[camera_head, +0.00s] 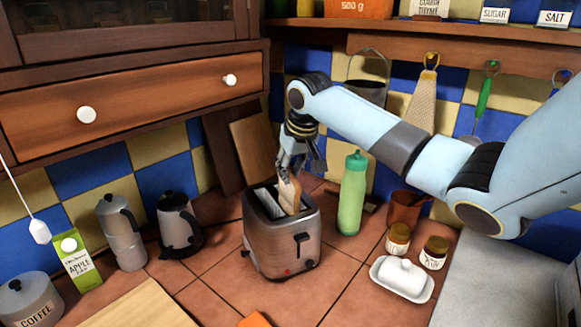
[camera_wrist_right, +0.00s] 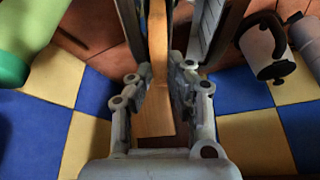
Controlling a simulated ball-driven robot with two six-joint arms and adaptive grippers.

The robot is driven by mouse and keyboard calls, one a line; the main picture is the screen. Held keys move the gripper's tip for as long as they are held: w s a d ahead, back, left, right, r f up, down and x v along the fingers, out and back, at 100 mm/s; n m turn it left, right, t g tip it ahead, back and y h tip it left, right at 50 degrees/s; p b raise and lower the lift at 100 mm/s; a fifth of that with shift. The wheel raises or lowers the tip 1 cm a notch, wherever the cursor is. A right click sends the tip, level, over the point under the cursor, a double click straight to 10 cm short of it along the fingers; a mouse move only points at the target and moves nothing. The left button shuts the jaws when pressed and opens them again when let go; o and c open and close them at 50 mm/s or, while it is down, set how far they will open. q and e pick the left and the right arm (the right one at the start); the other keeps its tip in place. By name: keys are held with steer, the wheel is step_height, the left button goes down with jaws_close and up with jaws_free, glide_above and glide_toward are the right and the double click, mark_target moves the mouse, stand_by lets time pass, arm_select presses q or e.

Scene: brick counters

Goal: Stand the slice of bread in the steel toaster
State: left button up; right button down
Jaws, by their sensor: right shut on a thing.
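The steel toaster (camera_head: 282,245) stands upright on the tiled counter, with its slots facing up and its lever on the front. The slice of bread (camera_head: 290,197) is upright at the toaster's right slot. Its lower edge appears to be inside the slot opening, but how deep it sits is hidden. My right gripper (camera_head: 290,172) comes down from above and is shut on the upper part of the bread. In the right wrist view the bread (camera_wrist_right: 158,50) shows edge-on between the fingers. My left gripper is in neither view.
A green bottle (camera_head: 352,195) stands close to the right of the toaster. Two jars (camera_head: 398,239) and a white butter dish (camera_head: 402,278) are further right. A wooden board (camera_head: 252,150) leans behind.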

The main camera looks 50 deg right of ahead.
steer(key=shift+f, duration=0.25)
steer(key=c, duration=1.2)
jaws_free()
steer(key=v, duration=1.2)
